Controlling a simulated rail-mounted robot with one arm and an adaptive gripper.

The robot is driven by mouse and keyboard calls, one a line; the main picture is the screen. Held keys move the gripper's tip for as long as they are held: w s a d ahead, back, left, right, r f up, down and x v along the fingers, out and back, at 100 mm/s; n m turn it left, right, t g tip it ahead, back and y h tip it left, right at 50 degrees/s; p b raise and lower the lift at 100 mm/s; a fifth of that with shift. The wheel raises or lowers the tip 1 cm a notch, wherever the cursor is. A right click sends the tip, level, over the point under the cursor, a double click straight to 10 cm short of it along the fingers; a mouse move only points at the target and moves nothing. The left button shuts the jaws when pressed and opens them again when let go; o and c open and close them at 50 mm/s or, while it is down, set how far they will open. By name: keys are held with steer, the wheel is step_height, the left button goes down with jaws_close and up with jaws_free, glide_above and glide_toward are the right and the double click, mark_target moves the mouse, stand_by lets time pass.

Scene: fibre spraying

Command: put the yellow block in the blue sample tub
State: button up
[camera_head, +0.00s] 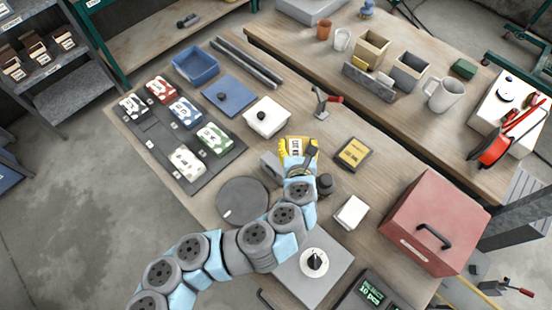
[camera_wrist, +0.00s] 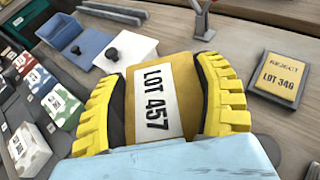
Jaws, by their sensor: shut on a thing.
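My gripper (camera_head: 298,148) is over the middle of the near bench, its yellow ribbed fingers closed on the sides of a yellow block. In the wrist view the yellow block (camera_wrist: 180,78) fills the space between the fingers and bears a white label reading LOT 457. Whether it touches the bench is hard to tell. The blue sample tub (camera_head: 195,66) stands open at the far left of the bench, to the upper left of my gripper; it also shows in the wrist view (camera_wrist: 58,30). A blue lid (camera_head: 229,94) with a dark knob lies beside the tub.
A white lidded tub (camera_head: 266,117) stands between my gripper and the blue lid. A red-handled clamp (camera_head: 322,102) stands just behind. A dark-framed REJECT plate (camera_head: 353,154) lies to the right. A rack (camera_head: 177,153) of coloured packs is left, a red box (camera_head: 435,220) right.

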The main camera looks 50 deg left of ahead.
steer(key=shift+s+a+f+n+y, duration=0.15)
steer(key=shift+s+a, duration=0.05)
steer(key=shift+a, duration=0.2)
steer(key=shift+s+a+f+n+y, duration=0.15)
steer(key=shift+a, duration=0.2)
steer(key=shift+w+a+f, duration=0.15)
steer(key=shift+w+a, duration=0.05)
steer(key=shift+a, duration=0.05)
steer(key=shift+g, duration=0.3)
steer(key=w+a+f+b, duration=0.1)
steer(key=w+a+f, duration=0.1)
steer(key=w, duration=0.1)
steer(key=w+a+f, duration=0.2)
steer(key=w+f, duration=0.1)
steer(key=w+a+f+b, duration=0.1)
steer(key=w+a+f, duration=0.1)
steer(key=w+a, duration=0.1)
steer(key=shift+w+f+b, duration=0.15)
steer(key=shift+f+b, duration=0.15)
steer(key=shift+b, duration=0.05)
steer(key=shift+w+a+f, duration=0.3)
steer(key=shift+w+f, duration=0.1)
steer(key=shift+f, duration=0.05)
steer(key=shift+w+a+f, duration=0.1)
steer(key=shift+w+f, duration=0.1)
steer(key=shift+f, duration=0.25)
steer(key=shift+f+b, duration=0.4)
steer(key=shift+f, duration=1.15)
steer(key=shift+f, duration=0.15)
